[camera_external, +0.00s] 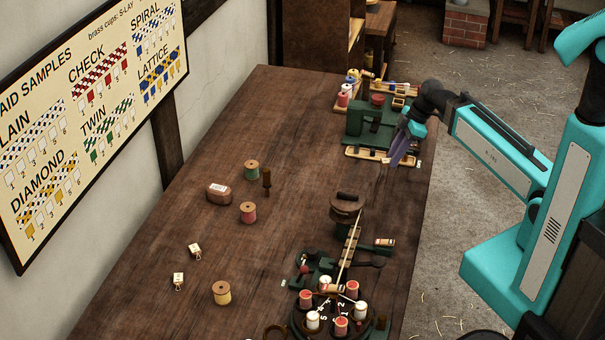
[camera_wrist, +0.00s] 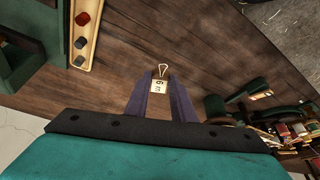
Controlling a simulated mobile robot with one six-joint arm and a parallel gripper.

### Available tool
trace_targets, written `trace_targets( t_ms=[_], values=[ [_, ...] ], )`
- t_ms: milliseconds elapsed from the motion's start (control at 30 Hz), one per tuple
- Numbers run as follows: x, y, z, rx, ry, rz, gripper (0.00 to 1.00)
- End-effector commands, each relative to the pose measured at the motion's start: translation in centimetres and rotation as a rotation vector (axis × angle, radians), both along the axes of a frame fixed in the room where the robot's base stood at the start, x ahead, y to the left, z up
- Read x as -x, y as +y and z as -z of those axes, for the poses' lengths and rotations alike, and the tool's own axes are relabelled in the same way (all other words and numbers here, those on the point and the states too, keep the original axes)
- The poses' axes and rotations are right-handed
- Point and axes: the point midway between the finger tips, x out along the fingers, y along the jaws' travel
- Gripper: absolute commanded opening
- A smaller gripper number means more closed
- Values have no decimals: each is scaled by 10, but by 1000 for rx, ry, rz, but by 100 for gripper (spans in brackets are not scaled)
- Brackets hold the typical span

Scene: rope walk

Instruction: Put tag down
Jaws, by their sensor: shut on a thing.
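My gripper (camera_external: 396,161) hangs over the right side of the wooden table, beside the green block machine. In the wrist view its two purple fingers (camera_wrist: 160,82) are shut on a small cream tag (camera_wrist: 158,87) with dark marks and a wire loop. The tag sits between the fingertips with the table behind it. In the external view I cannot make out the held tag clearly.
A green machine (camera_external: 365,130) with a wooden peg tray (camera_external: 380,158) stands close to my gripper. A spool carousel (camera_external: 335,315) and a brown drum (camera_external: 346,207) are at the front right. The far left table is clear.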

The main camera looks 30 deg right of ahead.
Motion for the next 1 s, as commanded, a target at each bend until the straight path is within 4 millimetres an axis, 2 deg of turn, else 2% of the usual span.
trace_targets(
  t_ms=[200,467,567,667,1000],
  values=[
    [-3,-1,0,1,0,92,0],
    [-38,-8,0,1,-1,292,0],
    [-56,4,3,0,0,347,0],
    [-70,24,5,0,-2,377,0],
    [-97,106,13,1,-2,398,0]
  ],
)
